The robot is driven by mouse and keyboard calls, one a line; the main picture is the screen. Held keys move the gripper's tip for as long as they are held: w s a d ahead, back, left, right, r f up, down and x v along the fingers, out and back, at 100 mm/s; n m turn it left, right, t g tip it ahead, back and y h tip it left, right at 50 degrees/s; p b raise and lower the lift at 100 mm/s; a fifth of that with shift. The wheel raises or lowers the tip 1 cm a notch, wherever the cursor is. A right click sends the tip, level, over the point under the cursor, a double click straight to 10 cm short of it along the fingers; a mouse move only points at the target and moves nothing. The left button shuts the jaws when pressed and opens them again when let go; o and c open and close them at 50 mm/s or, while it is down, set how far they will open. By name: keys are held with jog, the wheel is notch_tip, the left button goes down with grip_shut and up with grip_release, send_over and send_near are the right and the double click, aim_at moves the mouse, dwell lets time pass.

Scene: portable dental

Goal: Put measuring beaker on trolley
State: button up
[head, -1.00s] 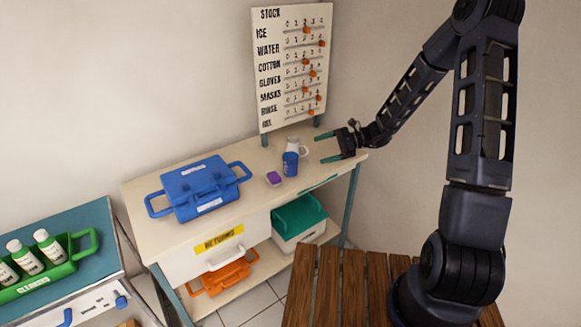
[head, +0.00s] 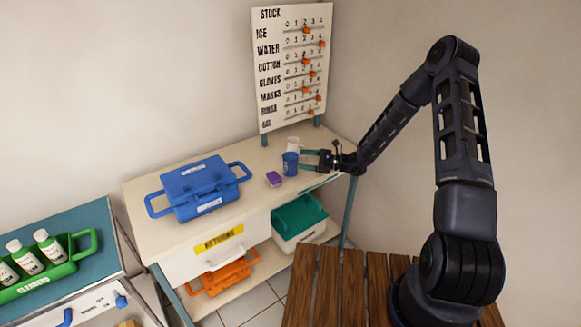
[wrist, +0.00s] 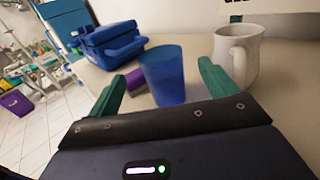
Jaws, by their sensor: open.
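A blue cup-shaped beaker (head: 290,164), likely the measuring beaker, stands upright on the cream-topped bench. In the wrist view the blue beaker (wrist: 164,78) stands ahead of and between the green fingers. My gripper (head: 302,160) is open and empty, just right of the beaker, pointing left at it. In the wrist view my gripper (wrist: 161,72) shows a finger on either side; I cannot tell whether either touches. A teal-topped unit (head: 92,218), perhaps the trolley, is at the lower left.
A purple block (head: 273,179) lies left of the beaker. A blue case (head: 200,188) stands farther left on the bench (head: 240,205). A green carrier (head: 60,272) with white bottles sits on the teal top. A stock board (head: 292,70) rises at the bench's back.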

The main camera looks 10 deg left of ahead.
aim_at(286, 157)
jog(key=a, duration=0.8)
jog(key=shift+a, duration=0.15)
jog(key=shift+c, duration=0.5)
jog(key=c, duration=1.1)
notch_tip(286, 157, up, 10)
